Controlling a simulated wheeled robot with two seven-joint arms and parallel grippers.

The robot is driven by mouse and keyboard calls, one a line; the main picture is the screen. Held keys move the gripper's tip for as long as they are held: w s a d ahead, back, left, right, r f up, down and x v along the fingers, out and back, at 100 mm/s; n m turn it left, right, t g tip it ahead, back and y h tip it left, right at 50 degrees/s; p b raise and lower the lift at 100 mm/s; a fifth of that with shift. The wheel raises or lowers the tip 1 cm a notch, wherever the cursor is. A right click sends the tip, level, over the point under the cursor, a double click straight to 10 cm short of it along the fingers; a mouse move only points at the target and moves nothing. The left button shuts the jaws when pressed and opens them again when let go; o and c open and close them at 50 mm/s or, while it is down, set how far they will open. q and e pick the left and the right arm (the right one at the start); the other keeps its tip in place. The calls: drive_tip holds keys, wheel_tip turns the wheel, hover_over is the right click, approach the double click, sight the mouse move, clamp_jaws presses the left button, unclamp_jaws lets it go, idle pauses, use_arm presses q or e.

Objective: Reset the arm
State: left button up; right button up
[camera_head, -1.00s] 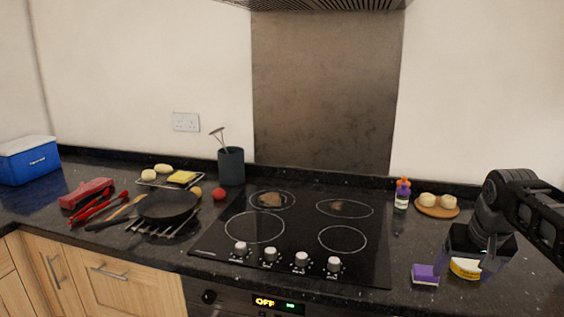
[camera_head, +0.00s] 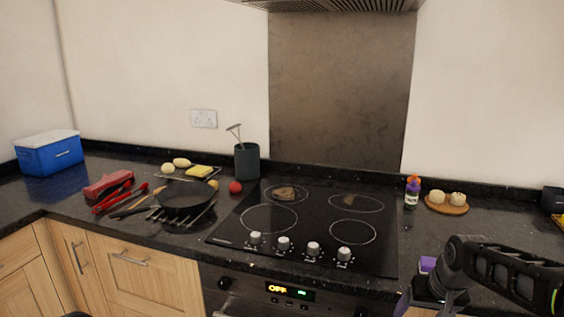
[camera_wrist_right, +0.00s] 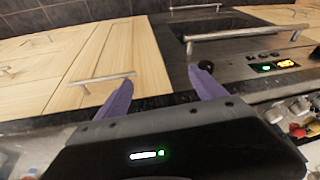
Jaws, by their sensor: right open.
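My right arm (camera_head: 500,268) comes in from the right in the head view, bent low over the counter's front edge. Its gripper is mostly hidden below my wrist there, with a purple finger just showing. In the right wrist view, my right gripper (camera_wrist_right: 160,84) has its two purple fingers apart with nothing between them. It faces the cabinet and oven fronts. My left gripper is not in view.
The black hob (camera_head: 310,228) is left of my right arm. A pan (camera_head: 185,198), red tongs (camera_head: 113,200) and a blue cooler (camera_head: 50,155) are farther left. A bottle (camera_head: 413,192) and a board with buns (camera_head: 446,205) stand behind my arm.

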drive_tip(key=s+a+f+n+g+y, duration=0.1)
drive_tip(key=s+a+f, duration=0.2)
drive_tip(key=a+f, duration=0.55)
drive_tip(key=s+a+f+y, duration=0.25)
drive_tip(key=a+f, duration=0.35)
drive_tip(key=f, duration=0.6)
drive_tip(key=s+a+f, duration=0.3)
drive_tip(key=s+f, duration=0.1)
drive_tip(key=s, duration=0.3)
drive_tip(key=s+a+f+g, duration=0.1)
drive_tip(key=s+a+f, duration=0.3)
drive_tip(key=s, duration=0.4)
drive_tip(key=s+a+f+g, duration=0.1)
drive_tip(key=s+a+f, duration=0.3)
drive_tip(key=s+f, duration=0.2)
drive_tip(key=shift+s+a+m, duration=0.2)
drive_tip(key=shift+s+m, duration=0.1)
drive_tip(key=shift+s, duration=0.45)
drive_tip(key=shift+c, duration=0.3)
